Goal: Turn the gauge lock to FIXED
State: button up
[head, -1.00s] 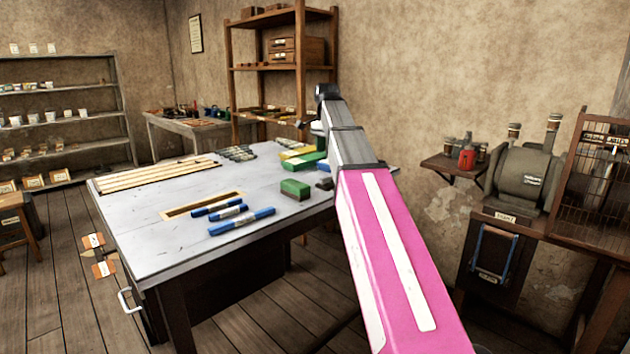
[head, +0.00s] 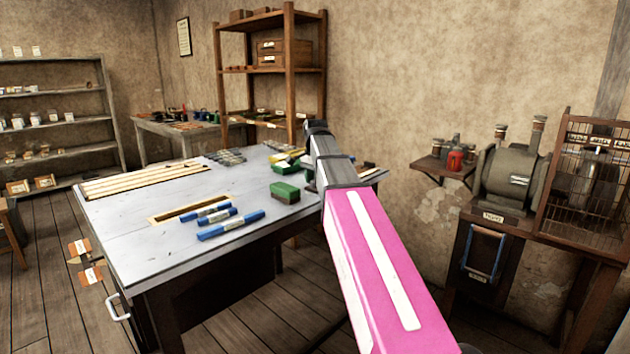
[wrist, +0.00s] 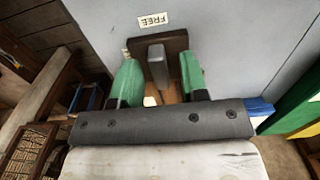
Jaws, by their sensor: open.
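In the wrist view a grey upright lever (wrist: 157,64), which looks like the gauge lock, stands on a dark brown plate (wrist: 174,43). A white FREE label (wrist: 155,19) lies beside the plate. My gripper (wrist: 159,72) is open, its green fingers on either side of the lever. I cannot tell whether either finger touches it. No FIXED label is visible; the gripper and wrist hide the near side. In the head view my pink arm hides the lock and the gripper's fingers.
The grey-topped bench (head: 135,225) holds blue bars (head: 230,226), a green block (head: 285,193) and pale wooden strips (head: 140,180). A grinder (head: 512,178) and a wire cage (head: 583,190) stand at right.

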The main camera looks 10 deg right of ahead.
grip_shut()
jog(key=shift+n, duration=0.3)
jog(key=n, duration=0.3)
jog(key=shift+s+d+n, duration=0.1)
jog(key=shift+n, duration=0.2)
jog(key=n, duration=0.4)
jog(key=shift+d+n, duration=0.15)
jog(key=shift+n, duration=0.15)
jog(key=n, duration=0.4)
jog(key=shift+d, duration=0.15)
jog(key=n, duration=0.5)
jog(key=shift+d, duration=0.15)
